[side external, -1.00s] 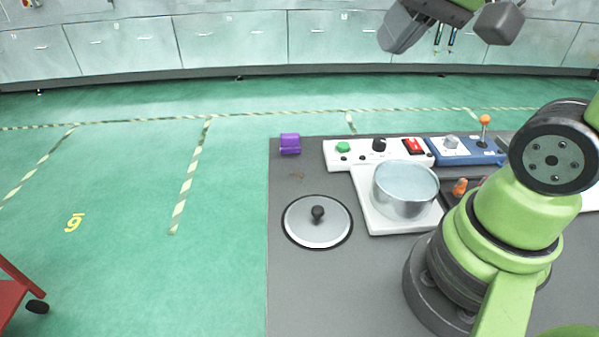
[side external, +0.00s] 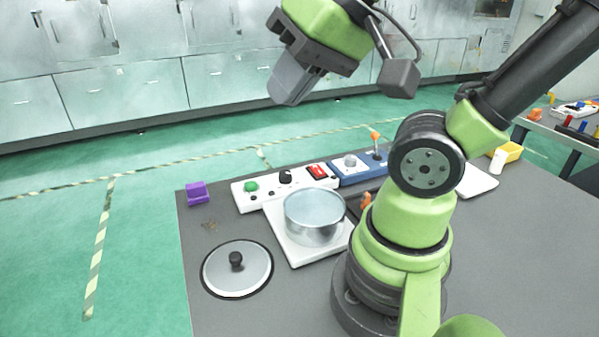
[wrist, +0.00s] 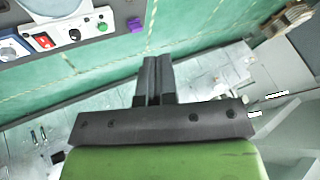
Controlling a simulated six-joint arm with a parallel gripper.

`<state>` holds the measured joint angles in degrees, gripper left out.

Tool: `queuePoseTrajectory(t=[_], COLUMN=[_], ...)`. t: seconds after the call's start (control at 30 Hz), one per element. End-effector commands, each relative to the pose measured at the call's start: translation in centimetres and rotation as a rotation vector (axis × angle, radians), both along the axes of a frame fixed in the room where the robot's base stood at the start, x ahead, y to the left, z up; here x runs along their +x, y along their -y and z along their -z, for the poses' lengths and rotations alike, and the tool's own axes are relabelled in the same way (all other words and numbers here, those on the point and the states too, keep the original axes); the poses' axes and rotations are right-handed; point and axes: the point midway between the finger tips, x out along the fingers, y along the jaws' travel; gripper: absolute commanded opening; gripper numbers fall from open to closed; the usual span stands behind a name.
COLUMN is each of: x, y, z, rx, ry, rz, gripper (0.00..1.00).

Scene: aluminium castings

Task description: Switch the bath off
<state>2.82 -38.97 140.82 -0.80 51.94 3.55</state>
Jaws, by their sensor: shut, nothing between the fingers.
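The bath is a metal pot of pale liquid (side external: 314,212) on a white plate (side external: 298,255). Behind it, a white control panel (side external: 243,204) carries a green button (side external: 251,187), a black knob (side external: 285,176) and a red rocker switch (side external: 318,171). In the wrist view the red switch (wrist: 42,41), black knob (wrist: 74,35) and green button (wrist: 102,29) show at upper left. The rocker's position is too small to tell. My gripper (side external: 285,90) is shut and empty, high above and apart from the panel. Its closed fingers (wrist: 152,64) also show in the wrist view.
A lid with a black knob (side external: 222,276) lies left of the bath. A purple block (side external: 197,193) sits at the table's back left corner. A blue box (side external: 355,173) with a grey knob and an orange-tipped lever (side external: 375,143) adjoins the panel's right end.

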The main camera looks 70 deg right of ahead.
Motion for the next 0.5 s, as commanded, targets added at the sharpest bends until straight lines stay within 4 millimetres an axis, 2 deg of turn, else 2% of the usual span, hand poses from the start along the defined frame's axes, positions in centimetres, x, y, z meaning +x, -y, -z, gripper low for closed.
queuePoseTrajectory(t=[0.17, 0.27, 0.5], x=[3.2, 5.0, 7.6], y=[3.4, 6.1, 14.1], z=[0.2, 0.7, 3.7], rx=[0.075, 0.128, 0.258], ry=[-0.123, -0.193, -0.343], rz=[0.294, 0.497, 0.987], gripper=[0.0, 0.0, 0.0])
